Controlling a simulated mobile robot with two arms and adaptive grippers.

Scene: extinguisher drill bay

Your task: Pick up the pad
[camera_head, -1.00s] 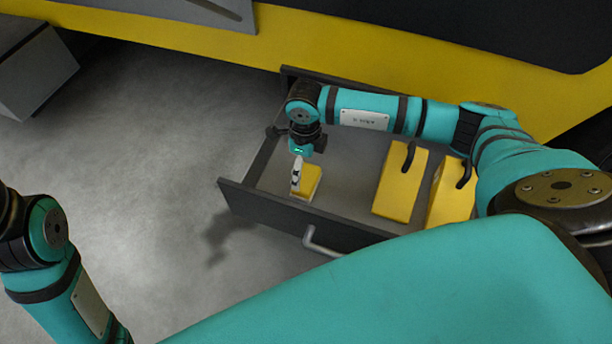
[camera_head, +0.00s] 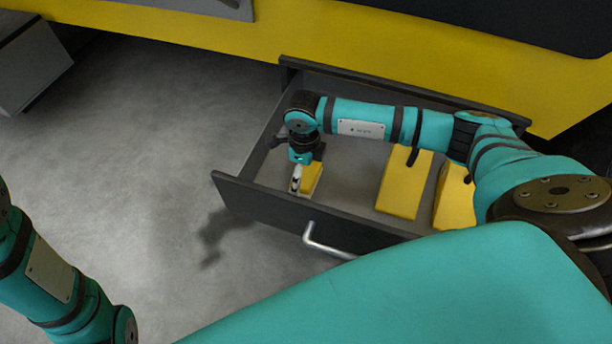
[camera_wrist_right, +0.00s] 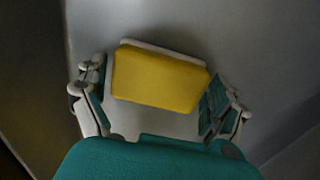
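The pad (camera_head: 311,180) is a small yellow block with a whitish edge. It lies in the front left corner of the open drawer (camera_head: 262,206). In the right wrist view the pad (camera_wrist_right: 158,78) is between the two fingers of my right gripper (camera_wrist_right: 155,108). The fingers are spread, one on each side, with a gap at the left; the right finger is very close to the pad's edge. In the head view my right gripper (camera_head: 297,182) points down at the pad and partly covers it. My left gripper is out of view; only part of the left arm shows.
Two yellow blocks with dark handles, a nearer-left one (camera_head: 403,185) and a right one (camera_head: 455,202), stand in the drawer to the right of the pad. The drawer has a silver handle (camera_head: 325,246) on its front. Grey floor (camera_head: 130,150) is clear at the left.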

